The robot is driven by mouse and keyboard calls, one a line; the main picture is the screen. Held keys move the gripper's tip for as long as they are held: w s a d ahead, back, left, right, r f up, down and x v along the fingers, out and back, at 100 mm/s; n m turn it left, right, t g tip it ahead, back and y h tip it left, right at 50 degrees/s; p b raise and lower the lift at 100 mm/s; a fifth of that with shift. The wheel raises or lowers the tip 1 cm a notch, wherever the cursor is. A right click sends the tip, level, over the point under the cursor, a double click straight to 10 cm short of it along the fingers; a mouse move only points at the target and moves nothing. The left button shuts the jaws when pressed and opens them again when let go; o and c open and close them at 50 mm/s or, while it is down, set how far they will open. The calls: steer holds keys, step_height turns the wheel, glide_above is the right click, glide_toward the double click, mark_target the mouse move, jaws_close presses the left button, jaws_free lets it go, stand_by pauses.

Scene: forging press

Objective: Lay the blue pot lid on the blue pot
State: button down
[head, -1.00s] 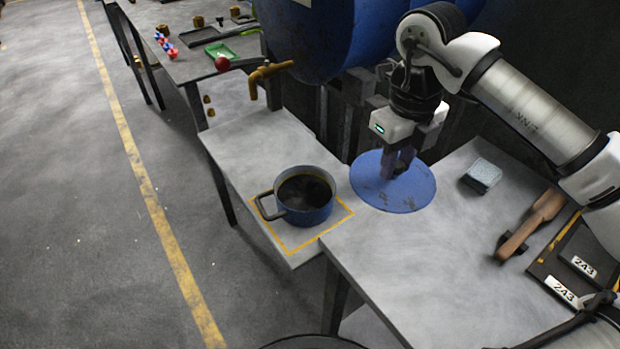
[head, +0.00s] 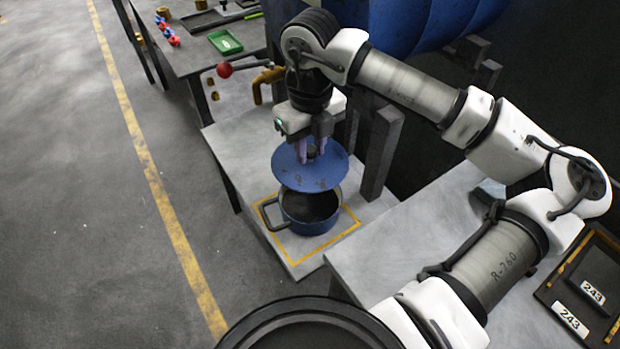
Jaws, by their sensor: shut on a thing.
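The blue pot (head: 308,219) stands on the grey side table inside a yellow outlined square, its handle toward the left. The blue pot lid (head: 318,176) is a round disc held above the pot, covering the back part of its opening in this view. The front part of the dark inside still shows. The lid appears apart from the rim, with the gap hard to judge. My gripper (head: 309,151) points down and is shut on the knob at the middle of the lid.
A brass tap (head: 266,82) with a red ball end (head: 224,70) is behind the pot. A grey post (head: 380,152) stands right of the lid, and a large blue tank (head: 420,25) is behind. The nearer table (head: 400,255) has clear room at its left.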

step_height(320, 180, down, 11)
steer(key=p, duration=0.1)
steer(key=shift+p, duration=0.4)
steer(key=shift+f+b, duration=0.3)
steer(key=shift+b, duration=0.15)
steer(key=c, duration=1.1)
jaws_free()
steer(key=shift+r, duration=0.1)
steer(key=shift+c, duration=0.2)
steer(key=shift+r, duration=0.1)
step_height(320, 180, up, 12)
steer(key=shift+r+b, duration=0.15)
steer(key=shift+b, duration=1)
